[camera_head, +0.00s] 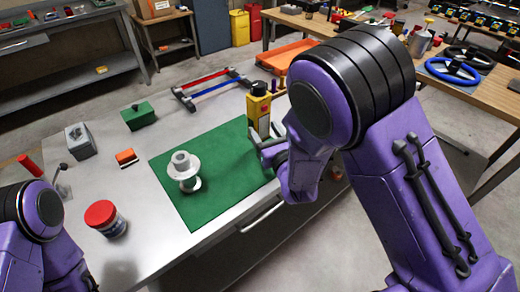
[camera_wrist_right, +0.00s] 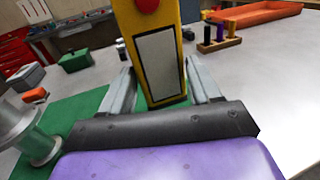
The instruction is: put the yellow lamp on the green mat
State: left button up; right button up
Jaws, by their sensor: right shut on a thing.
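The yellow lamp (camera_head: 259,108) is a tall block with a black top and a pale panel. It stands upright at the right edge of the green mat (camera_head: 212,205) in the head view. My right gripper (camera_head: 270,148) is shut on its lower part. In the right wrist view the lamp (camera_wrist_right: 167,12) fills the space between the two grey fingers (camera_wrist_right: 162,88), with green mat (camera_wrist_right: 85,108) around it. I cannot tell whether its base touches the mat. My left arm shows at the lower left of the head view, but its gripper is not visible.
A grey-white spool (camera_head: 185,170) stands on the mat's left half. A red-lidded jar (camera_head: 105,219), an orange block (camera_head: 126,157), a green box (camera_head: 139,116) and a grey box (camera_head: 80,141) stand to the left. Red and blue bars (camera_head: 212,90) and an orange tray (camera_head: 288,55) lie behind.

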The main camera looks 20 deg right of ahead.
aim_at(261, 138)
jog(key=w+f, duration=0.1)
jog(key=w+a+f+b, duration=0.1)
jog(key=f, duration=0.1)
jog(key=shift+w+f, duration=0.1)
jog(key=shift+w, duration=0.05)
jog(key=shift+d+f+b, duration=0.1)
jog(key=shift+f+b, duration=0.8)
jog(key=shift+s+f, duration=0.2)
jog(key=shift+f, duration=0.15)
jog(key=shift+w+r, duration=0.1)
jog(key=shift+f, duration=0.2)
jog(key=o, duration=1.5)
